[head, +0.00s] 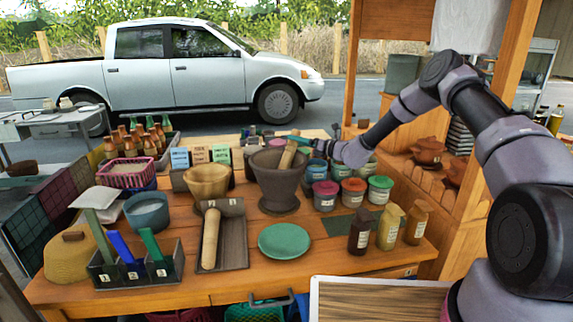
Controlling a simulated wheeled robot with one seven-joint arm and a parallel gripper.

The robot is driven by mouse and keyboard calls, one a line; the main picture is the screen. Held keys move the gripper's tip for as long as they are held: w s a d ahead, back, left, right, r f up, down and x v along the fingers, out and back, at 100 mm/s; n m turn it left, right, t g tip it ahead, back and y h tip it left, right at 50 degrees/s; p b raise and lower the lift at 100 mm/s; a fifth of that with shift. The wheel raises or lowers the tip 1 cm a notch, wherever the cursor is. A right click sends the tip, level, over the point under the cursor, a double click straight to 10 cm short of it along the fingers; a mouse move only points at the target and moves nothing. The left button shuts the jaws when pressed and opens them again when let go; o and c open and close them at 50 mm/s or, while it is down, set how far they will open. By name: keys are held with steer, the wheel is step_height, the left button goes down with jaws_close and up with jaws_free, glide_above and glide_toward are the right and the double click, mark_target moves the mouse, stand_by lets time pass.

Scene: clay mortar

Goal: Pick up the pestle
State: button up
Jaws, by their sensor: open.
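A wooden pestle (288,155) leans in the dark clay mortar (279,183) at the middle of the table, its upper end sticking out above the rim. Its lower end is hidden inside the mortar. My gripper (297,139) is at the pestle's upper end, reaching in from the right. Its jaws are open; they look small here, and I cannot tell whether they touch the pestle. A second pale wooden, pestle-like rod (210,238) lies on a dark grey holder (235,250) at the front left of the mortar.
A wooden bowl (207,182) stands left of the mortar. Several lidded jars (326,195) crowd its right, below my arm. A green plate (284,241) lies in front, with small bottles (389,228) to its right. Label cards (200,155) stand behind the bowl.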

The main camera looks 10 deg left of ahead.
steer(key=x, duration=0.5)
steer(key=shift+a, duration=0.1)
steer(key=shift+r, duration=0.1)
jaws_close()
